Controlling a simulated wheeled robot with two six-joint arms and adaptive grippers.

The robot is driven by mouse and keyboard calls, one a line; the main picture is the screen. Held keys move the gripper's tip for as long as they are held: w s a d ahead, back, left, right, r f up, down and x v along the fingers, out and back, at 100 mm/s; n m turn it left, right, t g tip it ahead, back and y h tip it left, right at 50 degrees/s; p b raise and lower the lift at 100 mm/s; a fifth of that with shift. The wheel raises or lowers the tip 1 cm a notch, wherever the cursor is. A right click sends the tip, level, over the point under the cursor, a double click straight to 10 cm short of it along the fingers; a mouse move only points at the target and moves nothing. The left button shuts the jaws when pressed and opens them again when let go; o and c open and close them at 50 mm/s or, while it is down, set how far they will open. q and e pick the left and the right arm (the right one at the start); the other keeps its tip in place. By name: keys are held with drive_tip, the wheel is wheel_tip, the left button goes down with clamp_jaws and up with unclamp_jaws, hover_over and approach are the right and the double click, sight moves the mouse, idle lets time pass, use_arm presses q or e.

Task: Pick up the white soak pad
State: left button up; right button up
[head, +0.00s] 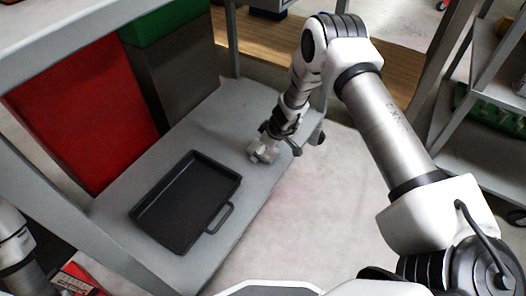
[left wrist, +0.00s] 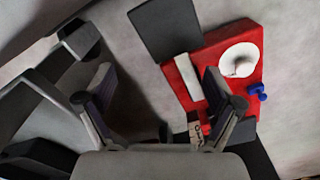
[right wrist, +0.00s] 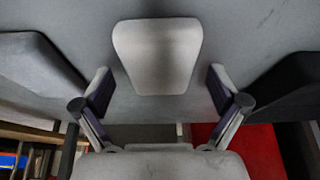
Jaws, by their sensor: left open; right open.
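A pale, off-white pad (right wrist: 157,55), which looks like the white soak pad, lies flat on the grey shelf in the right wrist view. My right gripper (right wrist: 160,78) is open, with one finger to each side of the pad and clear gaps between. In the head view my right gripper (head: 263,152) is low over the shelf beside the black tray; the pad cannot be told apart from the gripper there. My left gripper (left wrist: 158,80) is open and empty in the left wrist view; its fingers are outside the head view.
The black tray (head: 153,220) with a handle lies on the grey shelf (head: 232,118). A red box (head: 85,115) and a dark bin (head: 180,75) stand behind. Shelf posts flank the space. The left wrist view shows a red board (left wrist: 250,42) with a white block and round white piece.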

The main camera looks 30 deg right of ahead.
drive_tip(key=shift+f+b, duration=0.25)
drive_tip(key=shift+b, duration=0.35)
idle(0.5)
drive_tip(key=c, duration=1)
